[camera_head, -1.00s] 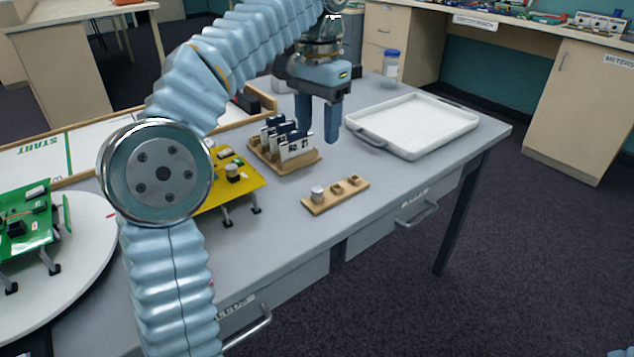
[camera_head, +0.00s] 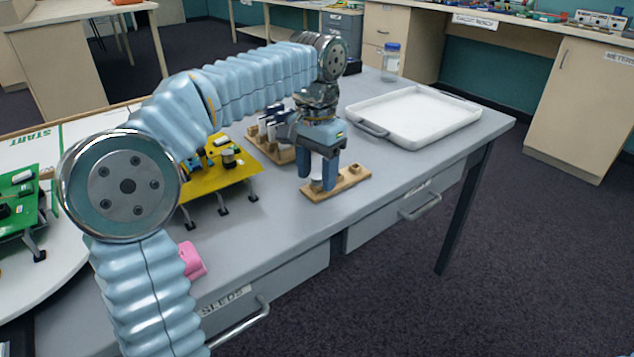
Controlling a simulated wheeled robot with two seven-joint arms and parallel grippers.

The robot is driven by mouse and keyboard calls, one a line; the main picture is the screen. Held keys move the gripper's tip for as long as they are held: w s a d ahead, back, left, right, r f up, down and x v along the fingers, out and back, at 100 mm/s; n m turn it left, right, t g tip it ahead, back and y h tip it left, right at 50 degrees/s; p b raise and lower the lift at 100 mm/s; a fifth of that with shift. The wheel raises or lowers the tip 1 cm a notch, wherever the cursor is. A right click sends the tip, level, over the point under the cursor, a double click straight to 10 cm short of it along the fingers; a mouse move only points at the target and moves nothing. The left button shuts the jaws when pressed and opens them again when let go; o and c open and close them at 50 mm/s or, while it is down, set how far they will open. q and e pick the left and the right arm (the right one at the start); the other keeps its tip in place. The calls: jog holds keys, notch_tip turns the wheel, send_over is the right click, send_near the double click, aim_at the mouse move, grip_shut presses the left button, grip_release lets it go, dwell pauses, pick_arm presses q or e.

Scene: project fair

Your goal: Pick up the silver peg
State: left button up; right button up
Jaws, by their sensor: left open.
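The silver peg (camera_head: 316,182) stands at the left end of a small wooden block (camera_head: 350,181) on the grey table. It is partly hidden by the fingers of my left gripper (camera_head: 318,183). This gripper points down over the block's left end, its blue fingers apart, one on each side of the peg in this view. I cannot tell whether either finger touches the peg. The block's other sockets lie to the right of the fingers. My right gripper is not in view.
A white tray (camera_head: 412,118) is at the back right of the table. A wooden card rack (camera_head: 281,155) stands behind the gripper, partly hidden. A yellow board (camera_head: 228,178) on legs is to the left. A pink object (camera_head: 192,261) shows beside my arm.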

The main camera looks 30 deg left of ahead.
pick_arm(q)
grip_shut()
jog(key=shift+r, duration=0.1)
notch_tip(320, 180, up, 3)
jog(key=shift+f+p, duration=0.15)
jog(key=shift+p, duration=0.3)
jog(key=s+d+r, duration=0.5)
jog(key=s+r, duration=0.5)
jog(key=s, duration=0.3)
jog(key=shift+d, duration=0.2)
